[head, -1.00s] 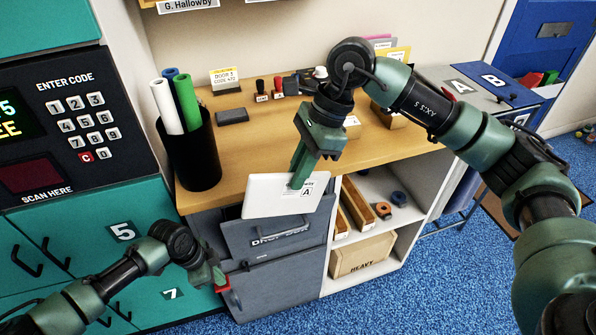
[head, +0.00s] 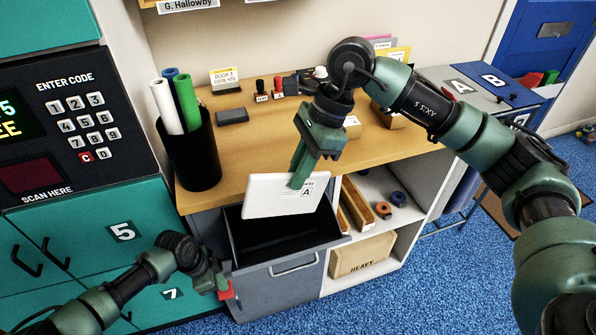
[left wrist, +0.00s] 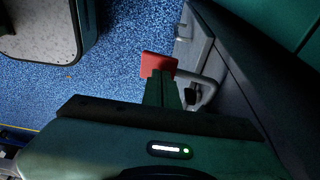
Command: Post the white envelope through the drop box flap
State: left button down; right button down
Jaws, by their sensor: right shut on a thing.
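The white envelope (head: 268,197) has a label with a boxed A. My right gripper (head: 299,180) is shut on it from above and holds it tilted over the drop box's opening. My left gripper (head: 225,288) has red fingertips at the flap's left side. In the left wrist view a red fingertip (left wrist: 158,65) appears close to a handle (left wrist: 207,90); finger spacing and contact are unclear.
Teal lockers with a keypad (head: 85,125) stand at the left. An open shelf with a HEAVY carton (head: 360,254) is right of the drop box. Blue floor is clear in front.

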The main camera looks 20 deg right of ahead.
aim_at(297, 192)
pick_arm(q)
jog(key=shift+f, duration=0.35)
pick_arm(e)
jog(key=shift+w+f, duration=0.2)
jog(key=shift+f, duration=2.85)
jog(key=c, duration=1.4)
grip_release()
jog(key=shift+r, duration=0.1)
jog(key=shift+r, duration=3.95)
